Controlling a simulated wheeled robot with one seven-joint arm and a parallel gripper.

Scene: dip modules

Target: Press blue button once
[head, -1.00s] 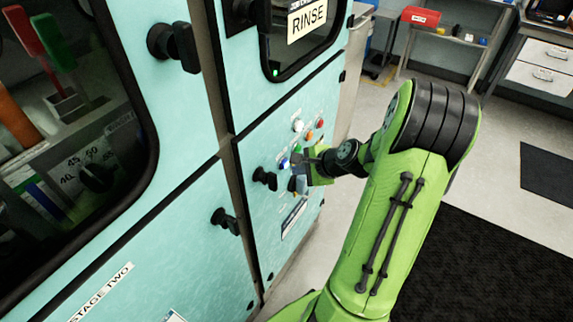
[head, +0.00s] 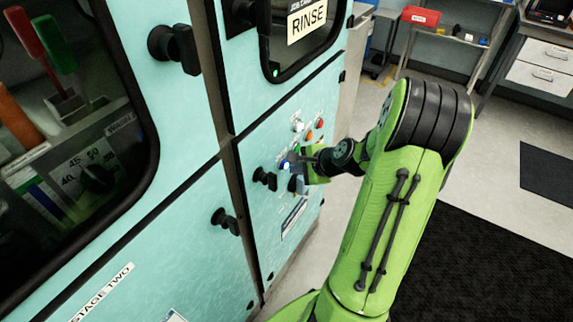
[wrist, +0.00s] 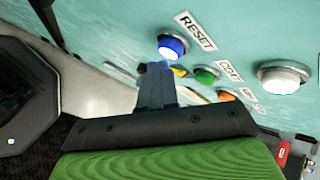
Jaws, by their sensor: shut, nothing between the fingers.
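The blue button (wrist: 172,46) sits on the teal panel under the RESET label in the wrist view. It shows as a small bright blue spot (head: 285,165) in the head view. My gripper (wrist: 155,69) is shut and empty, its fingertips just below the blue button in the wrist view. In the head view my gripper (head: 296,160) is at the panel, right beside the button. I cannot tell whether the tips touch it.
A green button (wrist: 205,75), an orange button (wrist: 227,95) and a large white button (wrist: 283,78) are close by. Black knobs (head: 265,178) stick out of the panel left of my gripper. Open floor (head: 475,175) lies to the right.

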